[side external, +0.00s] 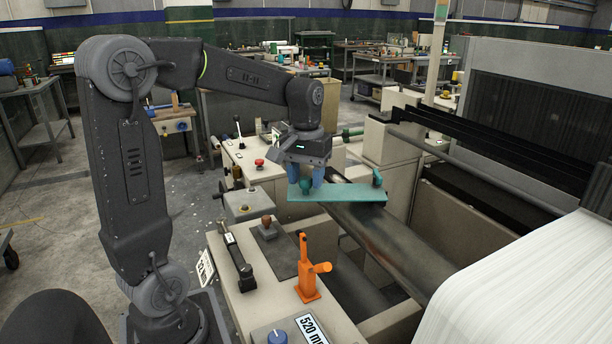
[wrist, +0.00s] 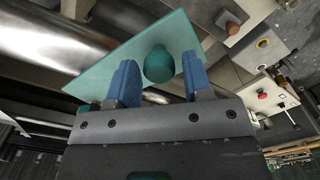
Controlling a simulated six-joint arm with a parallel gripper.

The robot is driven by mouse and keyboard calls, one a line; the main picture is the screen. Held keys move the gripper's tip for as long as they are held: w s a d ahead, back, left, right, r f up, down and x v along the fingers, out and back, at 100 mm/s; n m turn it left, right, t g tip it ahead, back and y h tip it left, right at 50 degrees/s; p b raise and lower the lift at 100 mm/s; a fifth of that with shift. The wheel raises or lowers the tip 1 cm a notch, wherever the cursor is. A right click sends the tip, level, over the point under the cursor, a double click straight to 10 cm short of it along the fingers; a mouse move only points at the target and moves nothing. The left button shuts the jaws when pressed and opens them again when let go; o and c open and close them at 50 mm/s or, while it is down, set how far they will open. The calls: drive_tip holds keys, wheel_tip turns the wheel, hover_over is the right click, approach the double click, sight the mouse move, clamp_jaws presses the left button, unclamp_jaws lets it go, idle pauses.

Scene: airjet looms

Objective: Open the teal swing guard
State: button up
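The teal swing guard (side external: 345,192) is a flat, see-through teal panel lying roughly level over the front end of a dark roller. A small teal post, likely its hinge, stands at its right end. A round teal knob (side external: 306,186) sits at its left end and shows large in the wrist view (wrist: 159,65). My gripper (side external: 306,178) points down over the knob. Its two blue fingers stand on either side of the knob in the wrist view (wrist: 160,75). Narrow gaps show beside the knob, so the fingers look open around it.
An orange lever bracket (side external: 308,275), a black-handled lever (side external: 238,258) and a brown knob (side external: 267,226) stand on the near machine top. A red button (side external: 259,163) is behind, left of my gripper. The dark roller (side external: 385,240) and white cloth (side external: 535,290) lie right.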

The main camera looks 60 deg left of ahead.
drive_tip(key=shift+o, duration=0.7)
wheel_tip(320, 180, up, 14)
drive_tip(key=shift+f, duration=0.1)
idle(0.3)
drive_tip(key=s+d+f+m+t, duration=0.5)
drive_tip(key=s+d+f+m, duration=0.3)
drive_tip(key=s+d+f, duration=0.4)
drive_tip(key=d+f, duration=0.1)
drive_tip(key=d, duration=0.2)
drive_tip(key=shift+d+t, duration=0.15)
drive_tip(key=shift+t, duration=0.15)
